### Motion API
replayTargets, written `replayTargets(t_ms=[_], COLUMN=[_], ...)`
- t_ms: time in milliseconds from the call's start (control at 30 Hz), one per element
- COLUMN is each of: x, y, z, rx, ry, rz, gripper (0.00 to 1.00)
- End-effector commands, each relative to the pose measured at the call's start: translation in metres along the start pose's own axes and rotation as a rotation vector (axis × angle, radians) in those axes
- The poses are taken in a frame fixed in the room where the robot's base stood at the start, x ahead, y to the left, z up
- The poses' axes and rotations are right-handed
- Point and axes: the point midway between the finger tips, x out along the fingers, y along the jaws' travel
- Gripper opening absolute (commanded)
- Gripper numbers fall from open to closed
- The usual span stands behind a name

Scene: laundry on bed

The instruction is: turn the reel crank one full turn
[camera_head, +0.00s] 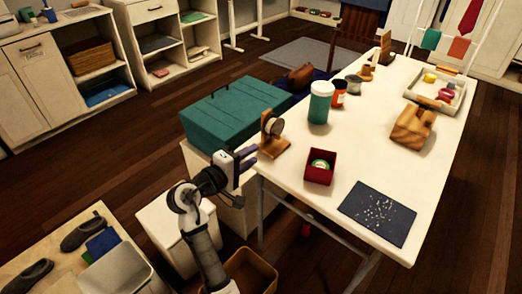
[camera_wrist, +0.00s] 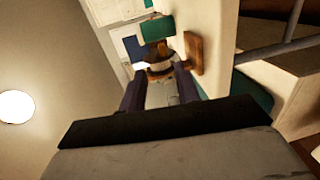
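The reel (camera_head: 274,128) stands on the near left edge of the white table, a wooden upright and base with a pale drum and dark hub. My gripper (camera_head: 250,158) is just to the left of the reel and below its drum, near the table edge. In the wrist view the reel (camera_wrist: 159,58) lies straight beyond my gripper (camera_wrist: 160,84), whose two dark fingers are spread apart. The crank cannot be made out clearly in either view. I see nothing clamped between the fingers.
A teal case (camera_head: 232,112) sits close behind my gripper. A red box (camera_head: 320,167), a green canister (camera_head: 320,102) and a dark mat (camera_head: 379,212) are on the white table (camera_head: 290,205). The tabletop between the red box and mat is clear.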

Motion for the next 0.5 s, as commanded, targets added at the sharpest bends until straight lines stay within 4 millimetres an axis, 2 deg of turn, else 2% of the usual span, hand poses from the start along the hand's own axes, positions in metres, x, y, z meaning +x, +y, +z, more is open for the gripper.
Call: replayTargets(t_ms=[33, 100, 267, 367, 500], x=[-0.001, -0.002, 0.002, 0.015, 0.042], y=[0.011, 0.018, 0.021, 0.018, 0.014], z=[-0.002, -0.002, -0.003, -0.003, -0.003], rx=[0.01, 0.003, -0.014, -0.016, -0.015], ry=[0.006, 0.016, 0.033, 0.029, 0.028], rz=[-0.047, -0.113, -0.178, -0.178, -0.178], gripper=[0.32, 0.32, 0.32, 0.32, 0.32])
